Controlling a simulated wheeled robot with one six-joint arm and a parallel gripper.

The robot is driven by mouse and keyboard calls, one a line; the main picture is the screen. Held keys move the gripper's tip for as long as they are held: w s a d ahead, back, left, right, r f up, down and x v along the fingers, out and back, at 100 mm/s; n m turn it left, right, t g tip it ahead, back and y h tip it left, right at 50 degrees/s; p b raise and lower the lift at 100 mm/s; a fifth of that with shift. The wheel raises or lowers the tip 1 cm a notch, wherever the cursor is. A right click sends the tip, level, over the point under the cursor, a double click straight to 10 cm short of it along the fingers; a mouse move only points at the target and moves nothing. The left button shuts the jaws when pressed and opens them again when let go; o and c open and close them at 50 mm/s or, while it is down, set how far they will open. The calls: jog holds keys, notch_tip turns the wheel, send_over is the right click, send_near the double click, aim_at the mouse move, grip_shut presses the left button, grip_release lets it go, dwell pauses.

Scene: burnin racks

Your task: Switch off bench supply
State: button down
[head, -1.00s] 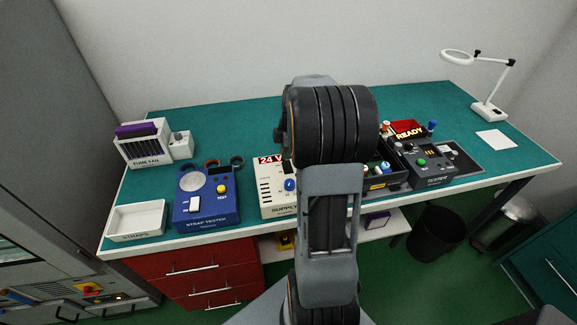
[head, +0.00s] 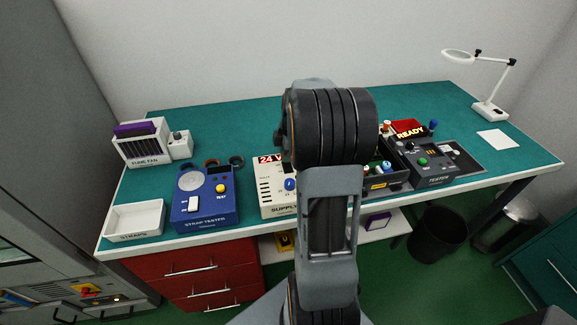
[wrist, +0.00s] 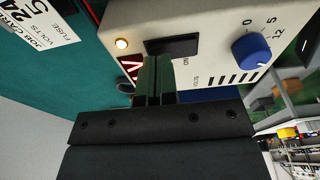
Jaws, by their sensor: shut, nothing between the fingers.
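The bench supply (head: 268,195) is a white box on the green bench, with a red 24 V display and a blue knob (head: 290,184). My arm hides its right part in the head view. The fingers partly cover the red display (wrist: 131,67).
A blue strap tester (head: 205,211) stands left of the supply. A dark tester (head: 430,165) stands at the right. A job card (wrist: 38,26) lies on the bench.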

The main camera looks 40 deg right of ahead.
jog(key=shift+f, duration=0.4)
jog(key=shift+r, duration=0.15)
jog(key=shift+r+p, duration=2.25)
jog(key=shift+r, duration=1.15)
